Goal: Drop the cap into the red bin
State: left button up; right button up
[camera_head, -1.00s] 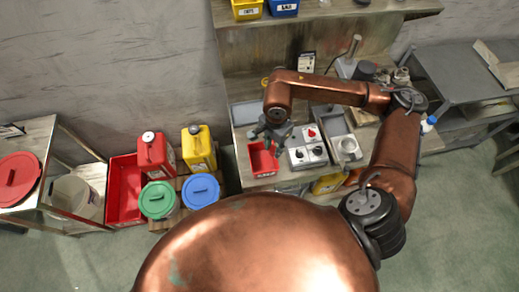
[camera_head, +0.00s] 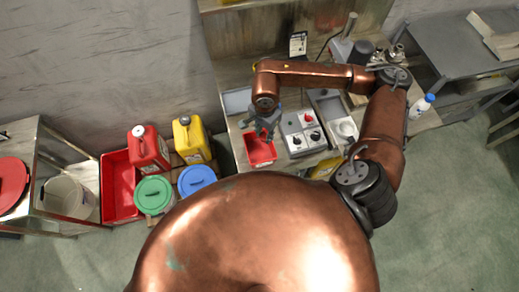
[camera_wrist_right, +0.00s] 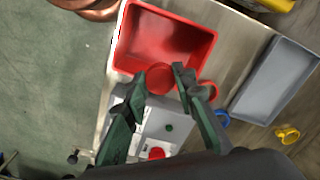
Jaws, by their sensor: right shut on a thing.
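A small red bin (camera_head: 259,152) stands on the workbench in the head view. Its open top also shows at the upper middle of the right wrist view (camera_wrist_right: 165,42). My right gripper (camera_head: 263,130) is at the bin's far side in the head view. In the right wrist view my right gripper (camera_wrist_right: 159,78) is shut on a round red cap (camera_wrist_right: 160,79), held between the fingertips. The cap appears at the bin's near rim there; its height above the bin is hard to tell. My left gripper is not in view.
A grey switch box (camera_head: 303,134) with knobs stands right of the bin. A grey tray (camera_wrist_right: 277,82) and a blue ring (camera_wrist_right: 222,117) are also on the bench. Red (camera_head: 148,148) and yellow (camera_head: 191,139) canisters stand at the left by a large red crate (camera_head: 119,188).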

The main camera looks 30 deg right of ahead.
jog(key=shift+w+f, duration=0.1)
jog(key=shift+f, duration=0.05)
jog(key=o, duration=0.8)
jog(key=shift+r, duration=0.3)
notch_tip(320, 180, up, 12)
jog(key=shift+f, duration=0.25)
